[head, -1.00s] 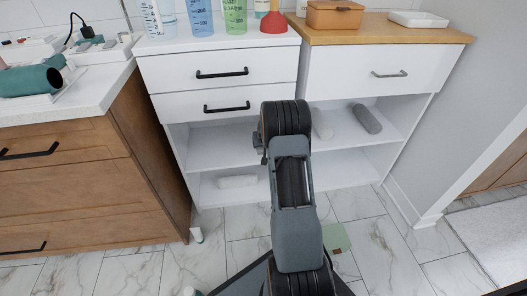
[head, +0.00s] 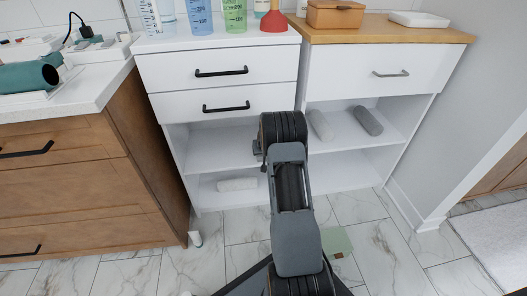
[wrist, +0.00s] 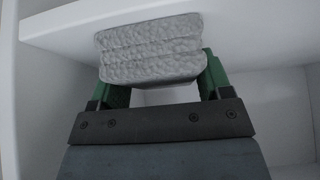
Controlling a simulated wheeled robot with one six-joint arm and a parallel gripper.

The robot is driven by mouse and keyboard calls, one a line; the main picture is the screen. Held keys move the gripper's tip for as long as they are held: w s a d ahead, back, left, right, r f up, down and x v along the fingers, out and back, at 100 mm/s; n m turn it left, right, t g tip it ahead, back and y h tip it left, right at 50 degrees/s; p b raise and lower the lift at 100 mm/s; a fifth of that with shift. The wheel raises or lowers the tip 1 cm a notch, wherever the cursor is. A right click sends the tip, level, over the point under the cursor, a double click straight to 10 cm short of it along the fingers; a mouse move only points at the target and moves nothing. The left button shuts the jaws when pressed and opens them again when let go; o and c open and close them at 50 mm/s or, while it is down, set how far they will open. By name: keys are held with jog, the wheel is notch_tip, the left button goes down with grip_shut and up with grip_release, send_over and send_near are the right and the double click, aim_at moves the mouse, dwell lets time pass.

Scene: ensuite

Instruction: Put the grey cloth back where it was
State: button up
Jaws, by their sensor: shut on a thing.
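The grey cloth (wrist: 150,50) is a folded, textured bundle in the wrist view, with several layers showing at its near end. My gripper (wrist: 158,68) has green fingers on both sides of it and is shut on it. The cloth overlaps a white shelf board (wrist: 55,27) in that view; I cannot tell whether it touches the board. In the head view my own arm hides the gripper and the cloth, in front of the open shelves of the white cabinet (head: 222,92).
A dark grey roll (head: 368,121) and a pale roll (head: 320,125) lie on the upper right shelf. A white roll (head: 237,184) lies on the lower left shelf. A wooden vanity (head: 75,185) stands left. A pale green square (head: 336,241) lies on the floor.

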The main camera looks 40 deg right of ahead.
jog(key=o, duration=0.8)
jog(key=shift+r+p, duration=0.2)
jog(key=shift+p, duration=0.15)
jog(key=p+v, duration=0.4)
jog(key=v, duration=0.7)
jog(key=s+a+r+n+g+y, duration=0.1)
jog(key=s+a+r, duration=0.3)
jog(key=a+r, duration=0.3)
jog(key=s+a+r+n+y, duration=0.1)
jog(key=s+a+r+n, duration=0.3)
jog(key=a, duration=0.6)
jog(key=s+a+r, duration=0.1)
jog(key=s+a, duration=0.2)
jog(key=s, duration=0.2)
jog(key=s+a+r+g, duration=0.1)
jog(key=s+a, duration=0.2)
jog(key=s, duration=0.2)
jog(key=s+a+r+g, duration=0.1)
jog(key=s+a+r, duration=0.1)
jog(key=s+a, duration=0.2)
jog(key=shift+s+y, duration=0.4)
jog(key=shift+s, duration=0.4)
